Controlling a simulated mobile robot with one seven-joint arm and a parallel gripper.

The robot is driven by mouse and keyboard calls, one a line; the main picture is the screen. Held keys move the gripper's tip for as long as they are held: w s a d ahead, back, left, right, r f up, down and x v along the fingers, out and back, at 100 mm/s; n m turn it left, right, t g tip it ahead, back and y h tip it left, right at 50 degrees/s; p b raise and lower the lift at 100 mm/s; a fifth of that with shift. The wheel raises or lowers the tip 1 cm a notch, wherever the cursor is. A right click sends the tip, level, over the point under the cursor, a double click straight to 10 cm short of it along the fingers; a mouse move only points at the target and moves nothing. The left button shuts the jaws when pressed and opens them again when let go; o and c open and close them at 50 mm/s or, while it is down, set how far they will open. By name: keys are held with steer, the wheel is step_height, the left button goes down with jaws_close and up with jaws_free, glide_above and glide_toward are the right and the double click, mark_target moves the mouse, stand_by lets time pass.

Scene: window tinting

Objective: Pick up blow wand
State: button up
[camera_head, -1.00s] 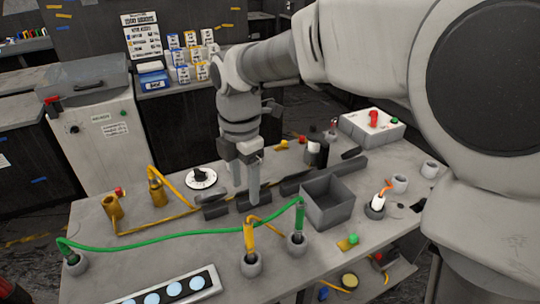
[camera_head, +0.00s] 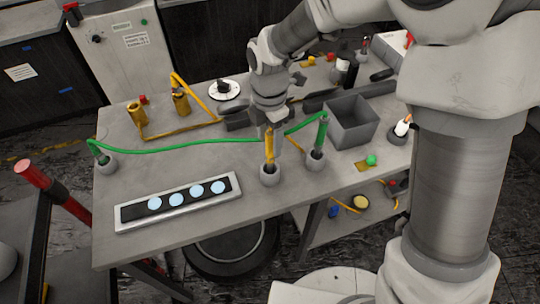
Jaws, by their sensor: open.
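Two upright wands stand in grey cups near the front of the table; I cannot tell from their look which is the blow wand. The yellow wand (camera_head: 269,147) stands in one grey cup (camera_head: 270,177). The green wand (camera_head: 321,132) stands to its right in another cup (camera_head: 315,162), with a green hose (camera_head: 190,149) running left. My gripper (camera_head: 281,127) points down just behind and above the yellow wand, open. Its fingertips are small and partly hidden by the wand and hose, so I cannot tell whether they touch.
A grey open bin (camera_head: 352,124) stands right of the wands. A light strip with round blue-white discs (camera_head: 178,203) lies at the front left. Brass cylinders (camera_head: 138,114) and a white dial (camera_head: 225,89) are behind. The green hose crosses the tabletop.

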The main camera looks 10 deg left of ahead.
mark_target(270, 148)
steer(key=shift+f, duration=1.6)
steer(key=shift+c, duration=0.3)
jaws_close()
